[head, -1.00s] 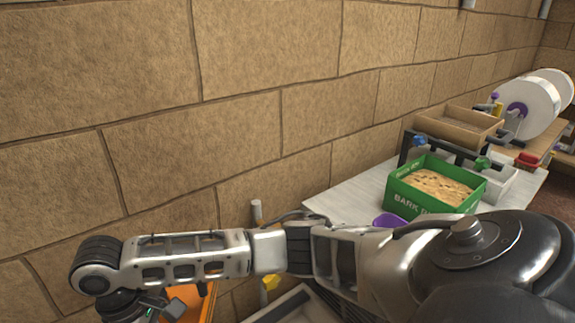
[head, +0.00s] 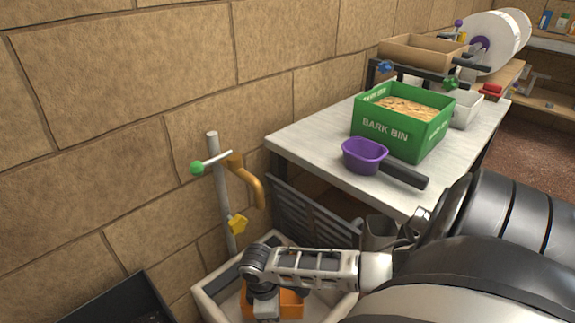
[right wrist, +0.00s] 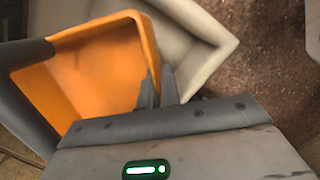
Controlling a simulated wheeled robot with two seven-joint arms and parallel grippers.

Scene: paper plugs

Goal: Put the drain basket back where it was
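The orange drain basket (head: 290,303) shows low in the head view, over or inside a cream basin (head: 209,307); I cannot tell whether it rests on anything. My right gripper (head: 265,310) points down at the basket's near left part. In the right wrist view the basket (right wrist: 90,65) is open and looks empty. My right gripper's fingers (right wrist: 160,88) sit close together on either side of its rim, pinching the wall. The cream basin (right wrist: 195,45) lies beyond it. My left gripper is out of view.
A grey slatted rack (head: 310,215) stands behind the basin beside a pipe with a green-knobbed lever (head: 197,168). A black tray (head: 120,303) is at the left. The bench (head: 310,135) carries a purple scoop (head: 364,155) and green bark bin (head: 400,125).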

